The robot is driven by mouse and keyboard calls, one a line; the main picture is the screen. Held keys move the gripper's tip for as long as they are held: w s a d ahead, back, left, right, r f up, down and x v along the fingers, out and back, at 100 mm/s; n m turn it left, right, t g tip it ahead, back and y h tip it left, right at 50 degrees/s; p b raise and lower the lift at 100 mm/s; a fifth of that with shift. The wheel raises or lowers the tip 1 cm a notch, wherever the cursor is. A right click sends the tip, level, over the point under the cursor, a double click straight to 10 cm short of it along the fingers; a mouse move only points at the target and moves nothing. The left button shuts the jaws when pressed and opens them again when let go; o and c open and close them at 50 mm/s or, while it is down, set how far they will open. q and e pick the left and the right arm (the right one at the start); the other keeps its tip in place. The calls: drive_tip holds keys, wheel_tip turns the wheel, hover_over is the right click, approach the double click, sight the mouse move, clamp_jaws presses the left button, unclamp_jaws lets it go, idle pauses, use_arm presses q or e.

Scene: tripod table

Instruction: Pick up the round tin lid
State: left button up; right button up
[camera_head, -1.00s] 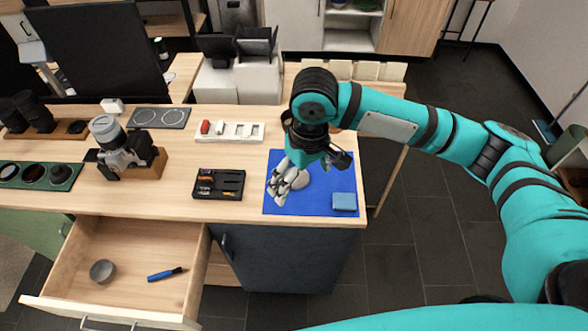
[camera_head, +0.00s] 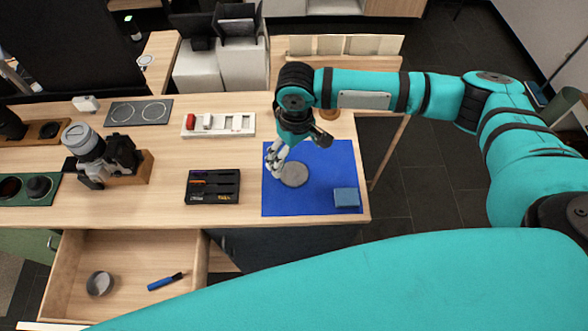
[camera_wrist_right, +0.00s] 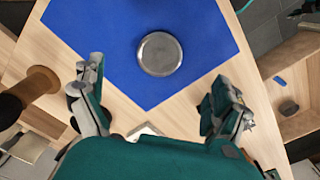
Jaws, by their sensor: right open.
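The round tin lid (camera_head: 294,174) is a flat grey disc lying on the blue mat (camera_head: 310,203) on the table. In the right wrist view the lid (camera_wrist_right: 159,54) lies ahead of the fingers, near a corner of the mat (camera_wrist_right: 92,30). My right gripper (camera_head: 275,157) is at the lid's upper left in the head view. In the right wrist view its two fingers (camera_wrist_right: 160,100) are wide apart with nothing between them. The lid is apart from both fingers in that view. My left gripper is not in view.
A blue block (camera_head: 346,197) lies at the mat's lower right corner. A black tray (camera_head: 212,186) and a white tray (camera_head: 219,124) stand to the left. A camera on a wooden stand (camera_head: 100,155) is farther left. An open drawer (camera_head: 130,250) holds a grey bowl (camera_head: 99,284) and a blue tool (camera_head: 165,282).

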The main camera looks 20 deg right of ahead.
sight(294, 173)
wheel_tip(294, 173, down, 3)
drive_tip(key=shift+w+f, duration=0.1)
drive_tip(key=shift+f, duration=0.05)
wheel_tip(294, 173, down, 4)
drive_tip(key=shift+w+a+r+p, duration=0.1)
drive_tip(key=shift+r+p, duration=0.1)
drive_tip(key=shift+p, duration=0.7)
drive_tip(key=shift+f, duration=0.4)
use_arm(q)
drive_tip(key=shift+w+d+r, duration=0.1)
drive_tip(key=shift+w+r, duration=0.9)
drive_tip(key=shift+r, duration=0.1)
use_arm(e)
drive_tip(key=shift+f, duration=0.2)
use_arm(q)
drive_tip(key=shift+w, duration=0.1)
use_arm(e)
drive_tip(key=c, duration=0.8)
